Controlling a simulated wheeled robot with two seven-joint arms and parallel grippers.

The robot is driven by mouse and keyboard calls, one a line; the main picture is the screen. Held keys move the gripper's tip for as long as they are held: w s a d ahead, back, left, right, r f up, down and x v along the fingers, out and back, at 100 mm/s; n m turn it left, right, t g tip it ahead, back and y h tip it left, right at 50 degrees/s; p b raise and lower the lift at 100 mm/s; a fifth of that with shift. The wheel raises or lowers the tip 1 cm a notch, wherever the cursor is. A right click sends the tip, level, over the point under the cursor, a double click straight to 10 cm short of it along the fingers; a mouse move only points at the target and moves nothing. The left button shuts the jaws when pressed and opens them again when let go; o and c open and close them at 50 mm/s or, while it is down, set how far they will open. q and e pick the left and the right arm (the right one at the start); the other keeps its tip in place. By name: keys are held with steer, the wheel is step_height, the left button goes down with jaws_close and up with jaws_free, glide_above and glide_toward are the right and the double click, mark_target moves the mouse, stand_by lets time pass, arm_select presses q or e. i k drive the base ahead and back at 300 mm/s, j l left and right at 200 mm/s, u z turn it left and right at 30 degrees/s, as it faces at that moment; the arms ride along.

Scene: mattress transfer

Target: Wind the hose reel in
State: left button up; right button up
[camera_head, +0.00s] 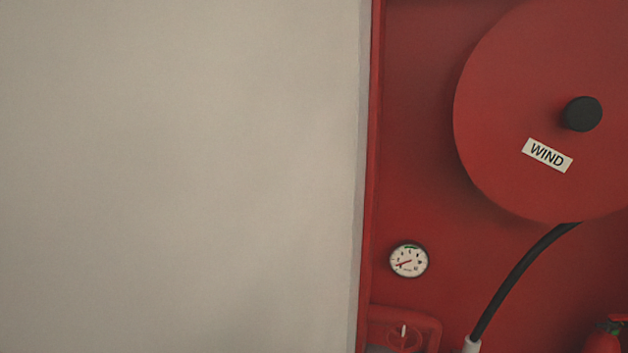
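The hose reel (500,95) is a large red disc at the upper right, cut off by the top and right edges of the head view. A black knob (581,114) stands out from its face. A white label (547,155) reading "WIND" sits tilted below the knob. A black hose (520,272) hangs from under the reel and curves down to the left, ending in a pale fitting (472,345) at the bottom edge. Neither of my grippers is in view.
A red panel (415,180) lies behind the reel, with a red edge along a plain pale wall (180,180) on the left. A round gauge (408,260) is on the panel. A red frame (425,323) and a red extinguisher-like object (602,342) show at the bottom.

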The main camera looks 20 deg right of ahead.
mark_target(536, 107)
steer(key=k+z, duration=0.15)
steer(key=z, duration=1.4)
